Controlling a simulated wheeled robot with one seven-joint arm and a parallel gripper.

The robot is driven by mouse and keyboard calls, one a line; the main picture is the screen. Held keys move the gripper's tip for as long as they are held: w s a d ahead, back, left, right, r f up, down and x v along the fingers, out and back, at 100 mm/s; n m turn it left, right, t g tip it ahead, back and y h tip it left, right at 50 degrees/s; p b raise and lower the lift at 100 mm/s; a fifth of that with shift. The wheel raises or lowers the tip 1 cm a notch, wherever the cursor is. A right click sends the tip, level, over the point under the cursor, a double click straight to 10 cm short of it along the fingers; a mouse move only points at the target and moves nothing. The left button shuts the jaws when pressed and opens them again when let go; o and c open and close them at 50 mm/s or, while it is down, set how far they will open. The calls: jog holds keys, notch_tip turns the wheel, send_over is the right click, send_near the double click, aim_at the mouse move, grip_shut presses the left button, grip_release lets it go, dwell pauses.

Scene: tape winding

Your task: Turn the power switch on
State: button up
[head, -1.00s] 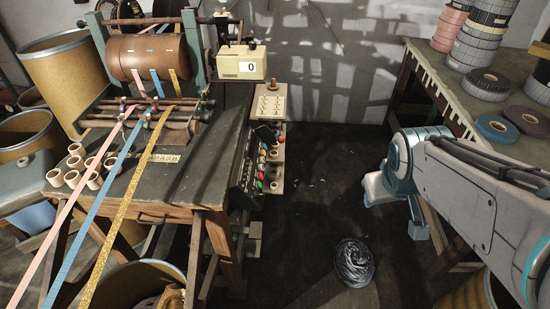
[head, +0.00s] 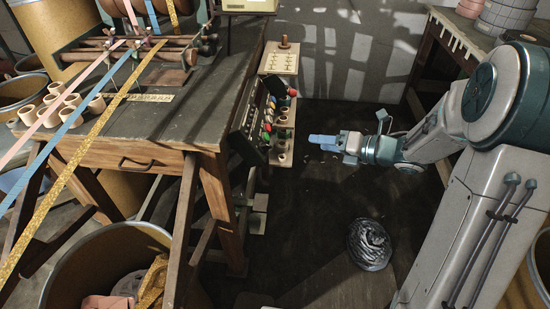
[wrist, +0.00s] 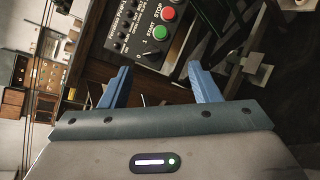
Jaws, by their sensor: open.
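A dark control panel (head: 248,124) is mounted on the right side of the workbench, seen at a steep angle in the head view. In the wrist view the panel (wrist: 128,25) shows small knobs, a red STOP button (wrist: 169,14), a green START button (wrist: 160,33) and, below it, a dark rotary switch (wrist: 152,56) with a 0 and a 1 beside it. This looks like the power switch. My gripper (head: 312,141) is open and empty, to the right of the panel and apart from it. In the wrist view the switch lies between the blue fingertips (wrist: 158,71), beyond them.
A pegged board (head: 281,62) and several small coloured items stand beside the panel. The workbench (head: 190,110) holds tape strips and several cardboard cores (head: 71,99). A dark round coil (head: 369,245) lies on the floor.

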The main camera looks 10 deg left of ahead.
jog(key=s+f+n+g+y, duration=0.1)
jog(key=s+f+n+g, duration=0.1)
jog(key=b, duration=0.3)
send_near(269, 147)
jog(key=x, duration=0.8)
jog(key=shift+w+a+f, duration=0.15)
jog(key=shift+w+f, duration=0.05)
jog(key=shift+f, duration=0.05)
jog(key=c, duration=1)
